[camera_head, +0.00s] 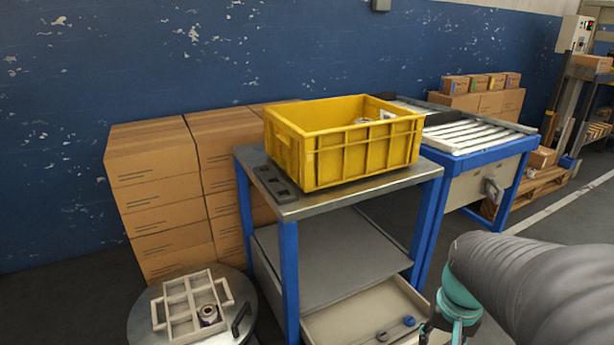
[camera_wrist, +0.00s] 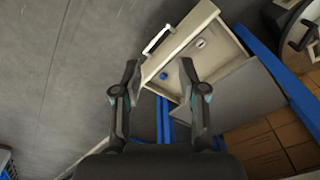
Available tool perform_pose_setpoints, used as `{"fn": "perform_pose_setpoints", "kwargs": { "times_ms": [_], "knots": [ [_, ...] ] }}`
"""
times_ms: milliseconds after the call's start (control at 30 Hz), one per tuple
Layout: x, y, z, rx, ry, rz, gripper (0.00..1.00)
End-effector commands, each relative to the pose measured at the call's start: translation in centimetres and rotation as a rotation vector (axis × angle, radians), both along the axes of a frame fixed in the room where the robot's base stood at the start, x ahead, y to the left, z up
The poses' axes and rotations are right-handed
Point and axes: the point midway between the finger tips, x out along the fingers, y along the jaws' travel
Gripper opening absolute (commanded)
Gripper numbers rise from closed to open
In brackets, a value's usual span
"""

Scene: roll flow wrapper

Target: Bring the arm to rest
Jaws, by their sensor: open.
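My arm, with a grey ribbed sleeve (camera_head: 540,280), reaches in from the right edge in the head view. My gripper shows only in part at the bottom edge there; in the wrist view both dark fingers (camera_wrist: 158,72) stand apart with nothing between them. Beyond the fingertips is the pulled-out cream drawer (camera_wrist: 228,55) of the blue-legged steel table, with its white handle (camera_wrist: 158,39). I cannot tell the exact gap between the fingers and the drawer. The drawer also shows low in the head view (camera_head: 340,322), holding a tool with a blue end (camera_head: 409,321).
A yellow crate (camera_head: 365,152) stands on the steel table (camera_head: 300,208). A round stand (camera_head: 145,310) at lower left carries a beige divided tray (camera_head: 188,318). A roller conveyor (camera_head: 475,132) stands behind right, cardboard boxes (camera_head: 160,205) along the wall.

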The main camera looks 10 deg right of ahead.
Motion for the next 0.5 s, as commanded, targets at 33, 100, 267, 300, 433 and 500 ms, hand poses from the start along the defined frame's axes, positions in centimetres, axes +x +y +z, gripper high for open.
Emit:
{"fn": "perform_pose_setpoints", "kwargs": {
  "times_ms": [33, 100, 267, 300, 433, 500],
  "knots": [
    [0.0, 1.2, 1.5, -0.024, -0.037, 0.046, 0.42],
    [-0.1, 2.7, 3.1, -0.051, -0.082, 0.104, 0.42],
    [-0.6, 6.3, 6.7, -0.098, -0.198, 0.235, 0.42],
    [-0.7, 7.2, 7.6, -0.106, -0.23, 0.268, 0.42],
    [-1.2, 9.8, 10.6, -0.123, -0.332, 0.367, 0.42],
    [-1.5, 11.0, 11.8, -0.127, -0.373, 0.413, 0.42]
  ]
}}
